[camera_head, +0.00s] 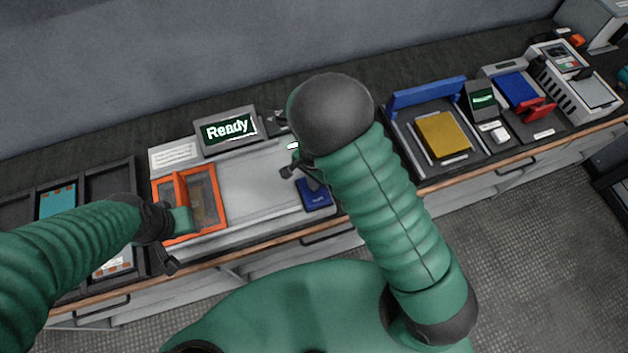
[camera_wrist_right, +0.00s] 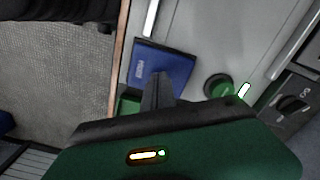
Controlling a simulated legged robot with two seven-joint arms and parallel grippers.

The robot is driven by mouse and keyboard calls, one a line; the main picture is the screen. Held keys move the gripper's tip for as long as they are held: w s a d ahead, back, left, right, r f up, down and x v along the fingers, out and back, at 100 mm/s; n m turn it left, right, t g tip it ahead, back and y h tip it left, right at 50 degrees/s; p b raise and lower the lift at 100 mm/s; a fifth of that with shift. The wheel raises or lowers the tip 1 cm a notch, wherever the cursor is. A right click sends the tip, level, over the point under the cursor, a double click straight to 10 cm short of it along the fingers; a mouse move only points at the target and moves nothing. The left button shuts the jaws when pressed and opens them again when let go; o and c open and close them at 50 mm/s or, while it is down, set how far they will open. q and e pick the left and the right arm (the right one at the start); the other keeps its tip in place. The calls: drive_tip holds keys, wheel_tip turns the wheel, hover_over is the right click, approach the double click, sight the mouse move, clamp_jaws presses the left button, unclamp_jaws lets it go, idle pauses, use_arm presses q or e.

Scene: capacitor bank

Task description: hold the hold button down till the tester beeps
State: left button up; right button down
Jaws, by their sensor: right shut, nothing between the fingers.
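The tester (camera_head: 262,185) is a light grey box whose raised display (camera_head: 230,128) reads "Ready". A blue square piece with small white lettering (camera_head: 315,194) sits at its front right; it also shows in the right wrist view (camera_wrist_right: 163,66). A round green button (camera_wrist_right: 218,85) is beside it there. I cannot tell which one is the hold button. My right gripper (camera_head: 299,170) is shut and empty, its fingers (camera_wrist_right: 157,92) over the blue piece's edge; contact cannot be told. My left gripper (camera_head: 176,240) is by the orange frame; its fingers are unclear.
The orange-framed window (camera_head: 215,198) is on the tester's left. A dark knob (camera_wrist_right: 292,103) is right of the green button. Dark trays (camera_head: 110,180) stand at left. A tray with a yellow block (camera_head: 442,135) and other devices stand at right.

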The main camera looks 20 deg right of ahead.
drive_tip(key=shift+a+f, duration=0.1)
drive_tip(key=shift+f, duration=0.15)
drive_tip(key=shift+f+b, duration=0.5)
drive_tip(key=shift+f, duration=0.05)
drive_tip(key=shift+f+b, duration=0.45)
drive_tip(key=shift+f, duration=0.15)
drive_tip(key=shift+f+p, duration=0.15)
drive_tip(key=shift+p, duration=0.15)
drive_tip(key=shift+s+f, duration=0.1)
drive_tip(key=shift+s, duration=0.1)
idle(1.3)
wheel_tip(320, 180, up, 9)
drive_tip(key=p, duration=0.8)
drive_tip(key=shift+w, duration=0.15)
